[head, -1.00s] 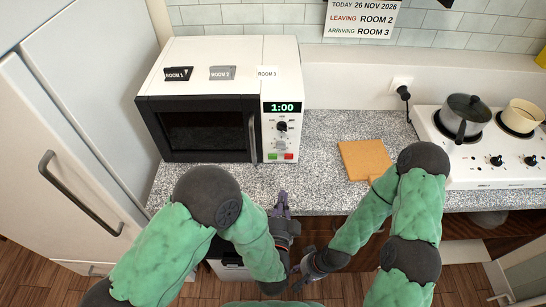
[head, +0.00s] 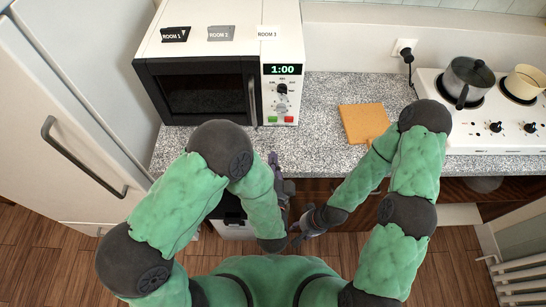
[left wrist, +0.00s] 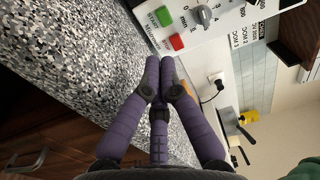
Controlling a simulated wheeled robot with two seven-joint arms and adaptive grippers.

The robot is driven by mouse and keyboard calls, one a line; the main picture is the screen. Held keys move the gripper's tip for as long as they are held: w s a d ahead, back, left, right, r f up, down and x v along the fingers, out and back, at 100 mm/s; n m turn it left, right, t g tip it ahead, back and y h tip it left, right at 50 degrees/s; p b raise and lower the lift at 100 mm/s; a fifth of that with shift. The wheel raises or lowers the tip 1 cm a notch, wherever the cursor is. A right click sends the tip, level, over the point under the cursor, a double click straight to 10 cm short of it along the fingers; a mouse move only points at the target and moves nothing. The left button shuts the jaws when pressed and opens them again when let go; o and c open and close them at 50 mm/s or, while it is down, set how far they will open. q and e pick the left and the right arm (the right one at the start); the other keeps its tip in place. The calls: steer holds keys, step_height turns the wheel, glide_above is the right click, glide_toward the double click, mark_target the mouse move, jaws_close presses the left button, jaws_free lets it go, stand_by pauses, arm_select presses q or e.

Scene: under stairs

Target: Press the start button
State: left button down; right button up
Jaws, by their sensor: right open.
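A white microwave (head: 284,48) with a black door stands on the counter. Its display reads 1:00. Below the dial are a green button (head: 272,119) on the left and a red button (head: 289,119) on the right. In the left wrist view, the green button (left wrist: 164,17) and red button (left wrist: 177,42) lie beyond my fingertips. My left gripper (head: 272,158) is in front of the microwave, below the buttons in the picture, apart from them. Its purple fingers (left wrist: 160,62) are together and empty. My right gripper (head: 296,233) is open and empty, low in front of the counter.
A cutting board (head: 364,123) lies on the speckled counter (head: 325,105) right of the microwave. A stove with a dark pot (head: 468,78) and a cream pot (head: 526,80) is at the right. A fridge door (head: 70,120) is at the left. The counter before the microwave is clear.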

arm_select(q)
steer(key=b, duration=0.2)
glide_toward(273, 119)
steer(key=w, duration=0.2)
steer(key=w+f, duration=0.1)
steer(key=w, duration=0.1)
steer(key=w+f, duration=0.1)
steer(key=shift+w, duration=0.4)
steer(key=shift+w+r, duration=0.1)
steer(key=shift+w, duration=0.55)
